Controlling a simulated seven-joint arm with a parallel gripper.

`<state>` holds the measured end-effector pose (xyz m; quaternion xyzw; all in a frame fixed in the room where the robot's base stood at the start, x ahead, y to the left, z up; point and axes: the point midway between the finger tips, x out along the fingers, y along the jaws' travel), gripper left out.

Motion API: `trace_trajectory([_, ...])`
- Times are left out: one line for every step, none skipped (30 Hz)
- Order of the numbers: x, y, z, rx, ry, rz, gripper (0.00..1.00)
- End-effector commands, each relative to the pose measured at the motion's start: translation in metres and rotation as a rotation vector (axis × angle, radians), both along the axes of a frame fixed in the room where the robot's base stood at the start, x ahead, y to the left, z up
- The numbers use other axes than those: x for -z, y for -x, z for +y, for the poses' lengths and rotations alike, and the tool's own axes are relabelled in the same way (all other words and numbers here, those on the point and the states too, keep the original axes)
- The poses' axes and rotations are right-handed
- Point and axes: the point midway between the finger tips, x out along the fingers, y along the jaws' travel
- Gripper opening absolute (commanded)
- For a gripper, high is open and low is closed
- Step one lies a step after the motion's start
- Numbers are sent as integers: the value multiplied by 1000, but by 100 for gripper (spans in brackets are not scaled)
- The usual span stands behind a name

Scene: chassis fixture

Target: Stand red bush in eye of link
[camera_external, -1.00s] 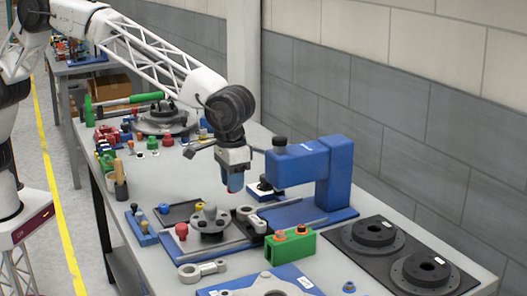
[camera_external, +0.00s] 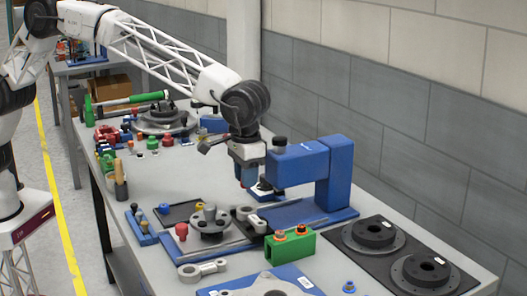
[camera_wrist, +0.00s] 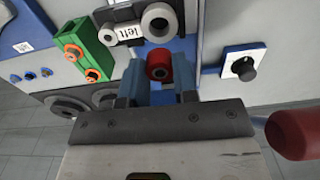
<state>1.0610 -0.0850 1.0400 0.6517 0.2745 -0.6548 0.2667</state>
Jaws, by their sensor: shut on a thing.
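My gripper (camera_wrist: 159,82) has its two blue fingers on either side of a red bush (camera_wrist: 159,65) and is shut on it. In the external view my gripper (camera_external: 247,180) hangs above the table beside the blue press, and the bush cannot be made out there. A grey link (camera_external: 244,216) lies below my gripper, by the press base. In the wrist view the link, with a label reading "left", has a round eye (camera_wrist: 157,22) just beyond the bush. The bush appears above the table and apart from the eye.
The blue press (camera_external: 335,170) stands close on the right of my gripper. A green block (camera_external: 290,246) with orange bushes is nearer the camera. A second grey link (camera_external: 202,269) and a grey hub (camera_external: 210,222) lie on the table. A blurred red object (camera_wrist: 292,133) is close to the wrist camera.

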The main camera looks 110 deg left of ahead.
Motion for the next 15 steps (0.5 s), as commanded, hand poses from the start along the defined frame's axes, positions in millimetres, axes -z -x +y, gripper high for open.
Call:
trace_trajectory([1, 0, 0, 0, 0, 0, 2])
trace_trajectory([1, 0, 0, 0, 0, 0, 2])
trace_trajectory([2, 0, 0, 0, 0, 0, 2])
trace_trajectory([3, 0, 0, 0, 0, 0, 2])
trace_trajectory([4, 0, 0, 0, 0, 0, 2])
trace_trajectory([5, 0, 0, 0, 0, 0, 2])
trace_trajectory([6, 0, 0, 0, 0, 0, 2])
trace_trajectory([8, 0, 0, 0, 0, 0, 2])
trace_trajectory([10, 0, 0, 0, -1, 1, 2])
trace_trajectory([11, 0, 0, 0, 0, 1, 2])
trace_trajectory([13, 0, 0, 0, 0, 1, 2])
trace_trajectory([15, 0, 0, 0, 0, 1, 2])
trace_trajectory([17, 0, 0, 0, 0, 1, 2])
trace_trajectory([19, 1, 0, 0, 0, 1, 2])
trace_trajectory([22, 1, 0, 0, -1, 1, 2])
